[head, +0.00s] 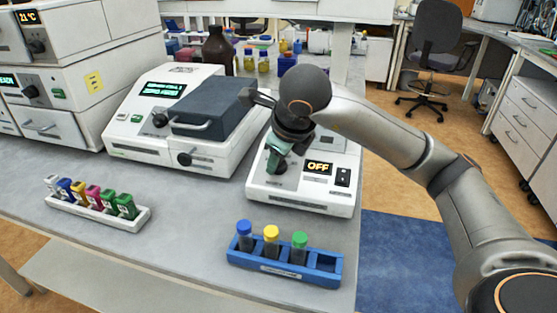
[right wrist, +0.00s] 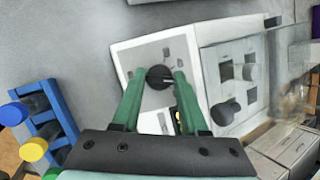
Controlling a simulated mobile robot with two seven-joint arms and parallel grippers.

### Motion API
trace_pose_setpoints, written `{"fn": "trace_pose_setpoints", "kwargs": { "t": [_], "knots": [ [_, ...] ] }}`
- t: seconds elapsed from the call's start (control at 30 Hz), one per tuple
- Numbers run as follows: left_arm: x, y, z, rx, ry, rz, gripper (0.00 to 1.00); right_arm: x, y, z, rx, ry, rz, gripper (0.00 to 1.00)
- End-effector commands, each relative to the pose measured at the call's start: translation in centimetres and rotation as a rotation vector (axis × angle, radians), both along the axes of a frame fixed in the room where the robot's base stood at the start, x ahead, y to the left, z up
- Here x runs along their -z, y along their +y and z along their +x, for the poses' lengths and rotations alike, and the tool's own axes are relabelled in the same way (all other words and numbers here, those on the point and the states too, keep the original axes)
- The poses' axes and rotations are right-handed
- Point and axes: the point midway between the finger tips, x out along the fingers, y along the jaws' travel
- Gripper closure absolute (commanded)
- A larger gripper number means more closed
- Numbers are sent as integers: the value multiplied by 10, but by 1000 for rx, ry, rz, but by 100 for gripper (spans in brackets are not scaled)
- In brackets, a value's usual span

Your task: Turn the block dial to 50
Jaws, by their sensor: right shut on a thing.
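A small white instrument (head: 300,205) with an OFF display (head: 319,168) stands at the right end of the bench. Its black dial (head: 280,168) is on the left of its front panel, partly hidden by my right gripper in the head view. I cannot read the dial's label or scale. My left gripper is not in view.
A larger white instrument (head: 140,152) with a dark lid (head: 212,105) and more knobs stands just left. A blue rack (head: 285,264) with capped tubes is in front. A white holder (head: 100,214) with coloured pieces lies front left. Bare bench lies between them.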

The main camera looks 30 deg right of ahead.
Motion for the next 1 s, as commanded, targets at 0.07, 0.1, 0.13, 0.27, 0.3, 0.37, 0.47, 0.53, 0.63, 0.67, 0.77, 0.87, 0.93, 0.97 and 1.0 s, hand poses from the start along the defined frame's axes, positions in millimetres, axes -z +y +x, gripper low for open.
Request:
{"fn": "trace_pose_setpoints", "kwargs": {
  "t": [0.07,0.1,0.13,0.27,0.3,0.37,0.47,0.53,0.63,0.67,0.77,0.87,0.93,0.97,1.0],
  "knots": [
    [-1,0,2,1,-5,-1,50,0,-1,0,9,-1,0,100],
    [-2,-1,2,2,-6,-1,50,0,-1,0,12,-1,0,100],
    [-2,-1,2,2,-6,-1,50,0,-1,0,14,-2,0,100],
    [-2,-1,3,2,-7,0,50,0,-1,0,16,-2,1,100],
    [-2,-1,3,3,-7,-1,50,0,-1,0,16,-2,1,100],
    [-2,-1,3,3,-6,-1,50,0,-1,0,15,-2,1,100],
    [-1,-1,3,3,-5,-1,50,0,-1,0,15,-2,1,100],
    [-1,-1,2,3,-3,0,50,0,-1,0,15,-2,1,52],
    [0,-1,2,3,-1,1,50,0,-1,0,15,-1,2,41],
    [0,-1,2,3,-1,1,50,0,0,0,15,-2,2,38],
    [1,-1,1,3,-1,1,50,0,0,0,14,-2,2,27],
    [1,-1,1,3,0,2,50,0,0,0,14,-2,2,27],
    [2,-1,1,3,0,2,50,0,0,0,13,-3,3,27],
    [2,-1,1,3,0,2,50,0,0,0,13,-3,3,27],
    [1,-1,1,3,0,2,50,0,0,0,13,-3,3,27]
  ]
}}
